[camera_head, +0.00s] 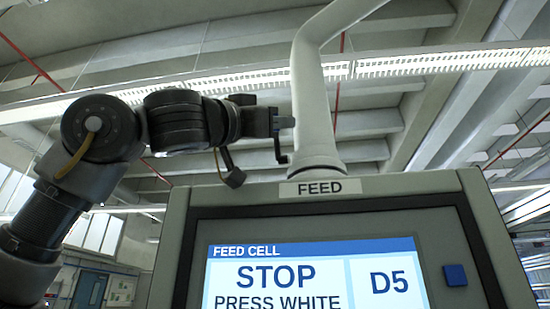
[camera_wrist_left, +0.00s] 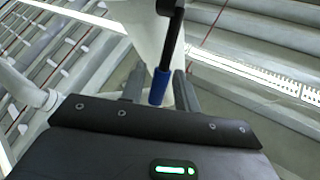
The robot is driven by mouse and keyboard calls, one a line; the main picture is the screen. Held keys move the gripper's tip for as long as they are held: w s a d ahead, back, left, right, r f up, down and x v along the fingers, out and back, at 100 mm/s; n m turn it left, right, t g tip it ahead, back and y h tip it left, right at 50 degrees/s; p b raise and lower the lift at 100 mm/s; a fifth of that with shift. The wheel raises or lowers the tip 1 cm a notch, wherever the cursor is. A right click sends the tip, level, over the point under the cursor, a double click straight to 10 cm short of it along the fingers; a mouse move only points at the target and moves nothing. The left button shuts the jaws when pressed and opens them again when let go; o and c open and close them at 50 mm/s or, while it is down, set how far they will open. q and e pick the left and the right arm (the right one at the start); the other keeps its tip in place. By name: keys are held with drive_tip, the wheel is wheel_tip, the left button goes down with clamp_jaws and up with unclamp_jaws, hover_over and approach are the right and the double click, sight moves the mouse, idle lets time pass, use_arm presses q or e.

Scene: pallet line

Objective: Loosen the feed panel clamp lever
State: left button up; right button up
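In the left wrist view a black clamp lever with a blue grip (camera_wrist_left: 160,86) points down from the top and lies between the fingertips of my left gripper (camera_wrist_left: 160,90). The two fingers stand apart on either side of the blue grip, with small gaps visible. In the head view my left gripper (camera_head: 282,124) is just left of the white post, above the feed panel (camera_head: 330,188). A thin dark hooked piece hangs below it there; I cannot tell whether it is lever or finger. The blue grip is not distinguishable in that view. My right gripper is out of view.
The white post (camera_head: 314,105) rises from the panel's top and bends up to the right, close to my gripper. The panel screen (camera_head: 315,275) reads STOP, PRESS WHITE and D5. A blue square button (camera_head: 455,275) sits right of the screen. Ceiling beams are far behind.

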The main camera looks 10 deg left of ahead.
use_arm(q)
drive_tip(key=shift+o, duration=0.3)
drive_tip(key=shift+s+a+f+b, duration=0.2)
drive_tip(key=shift+s+f+b, duration=0.1)
drive_tip(key=shift+f+b, duration=0.15)
drive_tip(key=b+v, duration=0.6)
drive_tip(key=v, duration=0.3)
drive_tip(key=shift+s+a, duration=0.3)
drive_tip(key=shift+s, duration=0.05)
